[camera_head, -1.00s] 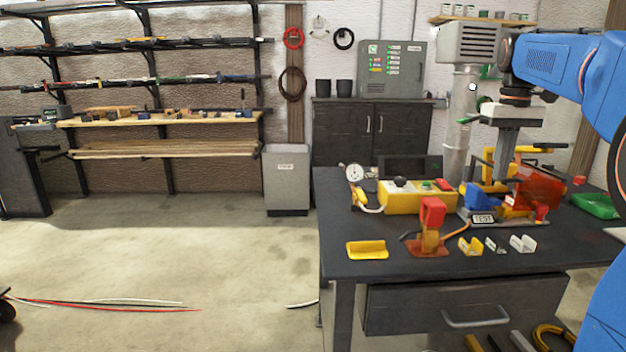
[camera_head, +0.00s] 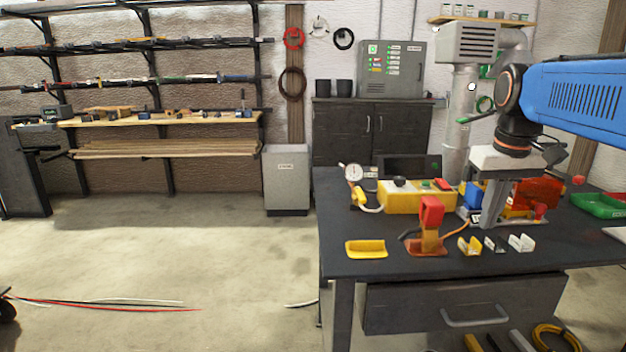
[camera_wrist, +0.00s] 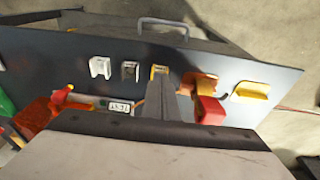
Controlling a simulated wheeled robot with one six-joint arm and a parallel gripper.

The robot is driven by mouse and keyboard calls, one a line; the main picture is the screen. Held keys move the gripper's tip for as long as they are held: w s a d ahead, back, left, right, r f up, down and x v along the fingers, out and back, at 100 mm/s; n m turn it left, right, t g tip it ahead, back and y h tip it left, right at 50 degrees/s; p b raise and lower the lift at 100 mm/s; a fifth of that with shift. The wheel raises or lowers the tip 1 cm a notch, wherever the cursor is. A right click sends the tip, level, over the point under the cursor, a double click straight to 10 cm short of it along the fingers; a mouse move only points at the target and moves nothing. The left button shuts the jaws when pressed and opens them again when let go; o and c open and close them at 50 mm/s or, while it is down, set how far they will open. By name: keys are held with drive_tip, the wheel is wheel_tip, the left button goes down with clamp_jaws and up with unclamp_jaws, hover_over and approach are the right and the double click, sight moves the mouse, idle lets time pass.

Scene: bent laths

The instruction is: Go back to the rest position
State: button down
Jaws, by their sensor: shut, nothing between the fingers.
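My gripper (camera_head: 490,218) hangs from the blue arm over the dark workbench (camera_head: 350,215), pointing down in front of the test fixture. Its grey fingers are together with nothing between them. In the wrist view the shut fingers (camera_wrist: 160,92) point toward the small yellow bracket. The red and orange clamp (camera_head: 430,225) stands on the bench left of the gripper. The blue, yellow and orange test fixture (camera_head: 540,192) is partly hidden behind the gripper.
The yellow control box (camera_head: 415,197) and dial gauge (camera_head: 351,173) stand behind the clamp. Yellow (camera_head: 470,246) and white (camera_head: 521,243) brackets and a yellow tray (camera_head: 366,249) lie along the front edge. A green bin (camera_head: 598,205) is at right. The floor at left is mostly open.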

drive_tip(key=s+a+f+t, duration=0.1)
drive_tip(key=s+a+f, duration=0.2)
drive_tip(key=s+f, duration=0.6)
drive_tip(key=s+a+f+t, duration=0.2)
drive_tip(key=s+a+f, duration=0.2)
drive_tip(key=s+f, duration=0.5)
drive_tip(key=shift+s+f, duration=0.2)
drive_tip(key=shift+f, duration=0.6)
